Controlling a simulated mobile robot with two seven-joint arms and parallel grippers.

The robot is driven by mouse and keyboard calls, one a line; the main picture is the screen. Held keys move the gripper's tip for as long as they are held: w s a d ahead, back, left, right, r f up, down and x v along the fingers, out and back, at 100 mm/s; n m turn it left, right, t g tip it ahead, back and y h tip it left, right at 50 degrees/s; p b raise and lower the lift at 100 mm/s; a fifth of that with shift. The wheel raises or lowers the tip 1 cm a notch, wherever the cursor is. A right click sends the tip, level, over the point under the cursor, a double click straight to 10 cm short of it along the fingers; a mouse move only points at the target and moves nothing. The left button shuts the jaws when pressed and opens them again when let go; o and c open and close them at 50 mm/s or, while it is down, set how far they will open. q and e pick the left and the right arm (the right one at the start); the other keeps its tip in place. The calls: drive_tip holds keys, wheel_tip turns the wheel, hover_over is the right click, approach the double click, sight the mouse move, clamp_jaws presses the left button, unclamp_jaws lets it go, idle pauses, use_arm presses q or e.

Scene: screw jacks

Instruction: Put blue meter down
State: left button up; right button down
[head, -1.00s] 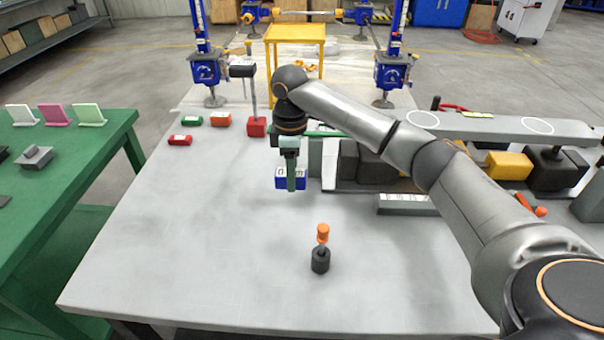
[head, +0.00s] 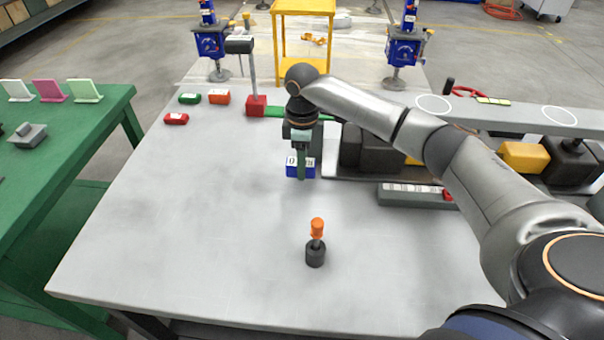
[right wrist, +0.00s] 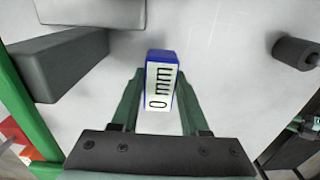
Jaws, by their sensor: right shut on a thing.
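The blue meter (head: 290,168) is a small blue block with a white label face. My right gripper (head: 302,165) points down and is shut on it, over the grey table (head: 200,230). In the right wrist view the meter (right wrist: 161,88) sits between the two green fingers (right wrist: 156,110), and its label reads "0 mm". I cannot tell for sure whether its underside touches the table. My left gripper is not in view.
An orange-topped black tool (head: 316,245) stands nearer on the table. Red (head: 176,118), green (head: 189,98) and orange (head: 219,97) blocks lie at the back left. Dark blocks and a grey bar (head: 410,194) stand to the right. The left-front tabletop is clear.

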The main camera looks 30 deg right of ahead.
drive_tip(key=shift+f, duration=2)
drive_tip(key=shift+c, duration=2)
unclamp_jaws()
drive_tip(key=shift+f, duration=0.1)
